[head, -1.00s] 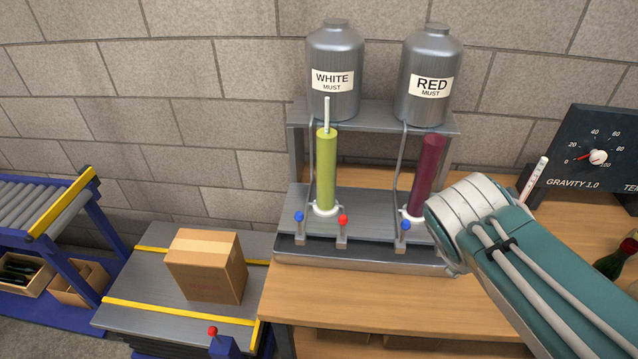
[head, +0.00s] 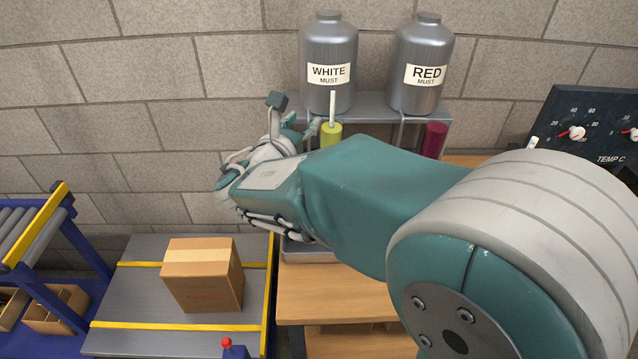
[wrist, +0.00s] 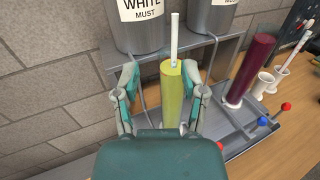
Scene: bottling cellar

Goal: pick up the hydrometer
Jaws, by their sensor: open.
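The hydrometer is a thin white stem (head: 332,108) standing upright out of the top of a yellow-green cylinder (head: 331,132). In the wrist view the hydrometer (wrist: 174,40) rises from the cylinder (wrist: 172,95) in front of the WHITE MUST tank; its lower part is hidden in the cylinder. My gripper (head: 292,118) is open and empty, just left of the hydrometer in the head view. In the wrist view the two fingers of my gripper (wrist: 160,76) are spread to either side of the cylinder's upper part, with the stem seen between them. I cannot tell whether they touch it.
The WHITE MUST tank (head: 328,60) and RED MUST tank (head: 421,62) stand on a shelf behind. A dark red cylinder (wrist: 250,70) is to the right. Another white rod (wrist: 294,52) stands beyond it. A cardboard box (head: 203,280) sits on a lift table at lower left.

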